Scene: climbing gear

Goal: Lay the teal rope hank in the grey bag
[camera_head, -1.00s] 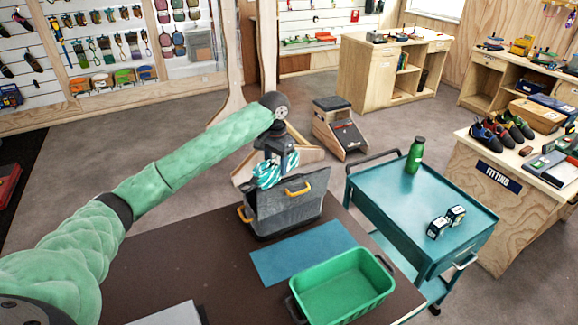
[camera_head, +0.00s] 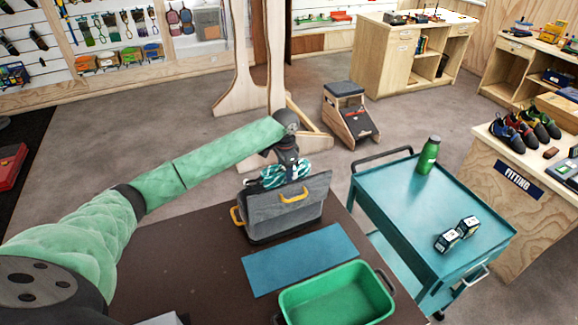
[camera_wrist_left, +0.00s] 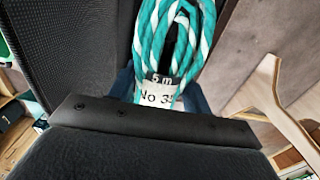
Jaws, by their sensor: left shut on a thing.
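The teal and white rope hank (camera_head: 285,175) is in the jaws of my left gripper (camera_head: 290,168), just above the far top edge of the grey bag (camera_head: 285,212). The bag stands upright on the dark table with yellow handles on its front and left side. Whether the hank touches the bag, I cannot tell. My right gripper is not in view.
A blue mat (camera_head: 300,259) and a green bin (camera_head: 337,296) lie in front of the bag on the dark table (camera_head: 190,255). A teal cart (camera_head: 425,215) with a green bottle (camera_head: 428,155) and two small boxes (camera_head: 457,234) stands to the right.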

